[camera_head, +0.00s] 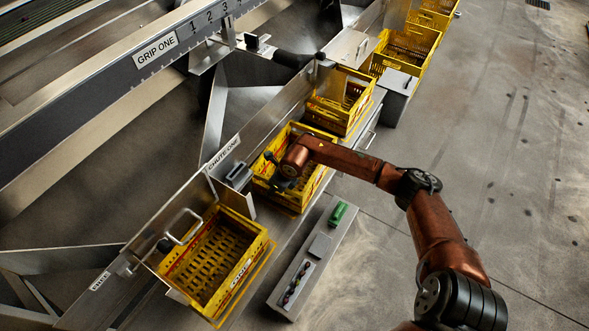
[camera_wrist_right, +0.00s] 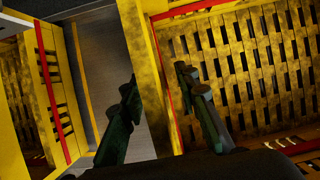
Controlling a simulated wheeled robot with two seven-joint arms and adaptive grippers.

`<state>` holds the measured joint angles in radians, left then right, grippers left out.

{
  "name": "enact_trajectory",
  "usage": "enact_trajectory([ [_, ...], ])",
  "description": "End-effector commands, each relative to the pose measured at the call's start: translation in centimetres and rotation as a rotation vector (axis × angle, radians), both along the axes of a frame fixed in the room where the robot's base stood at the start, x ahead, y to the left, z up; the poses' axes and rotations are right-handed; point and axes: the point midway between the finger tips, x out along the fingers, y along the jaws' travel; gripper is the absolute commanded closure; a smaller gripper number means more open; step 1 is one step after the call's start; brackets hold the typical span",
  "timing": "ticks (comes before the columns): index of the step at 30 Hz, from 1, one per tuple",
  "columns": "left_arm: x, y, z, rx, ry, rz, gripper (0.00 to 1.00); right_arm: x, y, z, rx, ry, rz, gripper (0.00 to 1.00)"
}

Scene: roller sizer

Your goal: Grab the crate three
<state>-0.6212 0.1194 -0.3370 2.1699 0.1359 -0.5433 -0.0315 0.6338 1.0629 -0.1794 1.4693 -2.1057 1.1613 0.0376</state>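Several yellow slatted crates stand in a row along the metal machine; I cannot read which is crate three. My right arm reaches from the lower right to the second crate from the front (camera_head: 310,190). The slatted crate floor (camera_wrist_right: 245,70) shows on the right. My left gripper is not in view.
The front crate (camera_head: 258,262) and the third crate (camera_head: 358,82) stand on either side. A grey control box (camera_head: 287,285) with a green part sits near the front. A grey box (camera_head: 395,90) stands beside the farther crates. Open concrete floor lies right.

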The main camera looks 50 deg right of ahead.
Motion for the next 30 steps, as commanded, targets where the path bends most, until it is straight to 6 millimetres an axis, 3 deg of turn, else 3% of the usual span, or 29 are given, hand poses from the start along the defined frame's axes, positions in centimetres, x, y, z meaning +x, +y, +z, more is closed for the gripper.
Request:
enact_trajectory([
  [20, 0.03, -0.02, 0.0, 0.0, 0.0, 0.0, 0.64, -0.03, -0.02, -0.53, 0.0, 0.001, 0.0, 0.71],
  [30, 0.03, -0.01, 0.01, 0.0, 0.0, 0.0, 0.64, -0.03, -0.01, -0.53, 0.0, 0.001, 0.0, 0.94],
])
